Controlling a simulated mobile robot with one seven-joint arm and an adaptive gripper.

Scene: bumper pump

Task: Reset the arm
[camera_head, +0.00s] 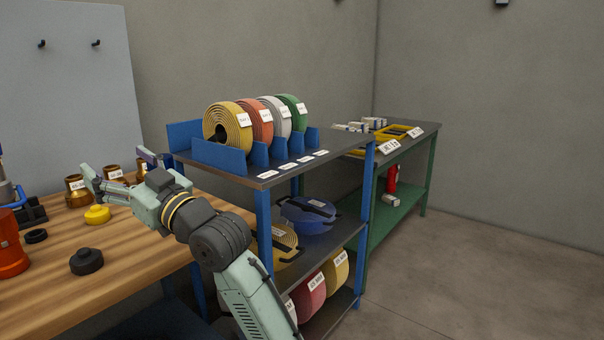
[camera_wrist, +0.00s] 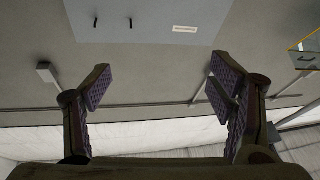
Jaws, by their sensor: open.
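My gripper (camera_head: 122,172) is raised over the back right part of the wooden workbench (camera_head: 140,248), to the left of the blue shelf rack. Its fingers point left and slightly up in the head view. In the wrist view my gripper (camera_wrist: 158,90) has its two padded fingers wide apart, with nothing between them. Beyond the fingers the wrist view shows a grey wall, a pale board (camera_wrist: 150,18) with two hooks, and a bright surface lower down. My arm reaches up from the bottom of the head view, in front of the rack's left side.
The blue rack (camera_head: 262,222) holds coiled hoses (camera_head: 228,122) on top and more below. Brass fittings (camera_head: 77,190), a yellow cap (camera_head: 97,214), a black cap (camera_head: 86,261) and an orange part (camera_head: 12,245) stand on the bench. A green table (camera_head: 425,170) stands behind. Floor is clear at right.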

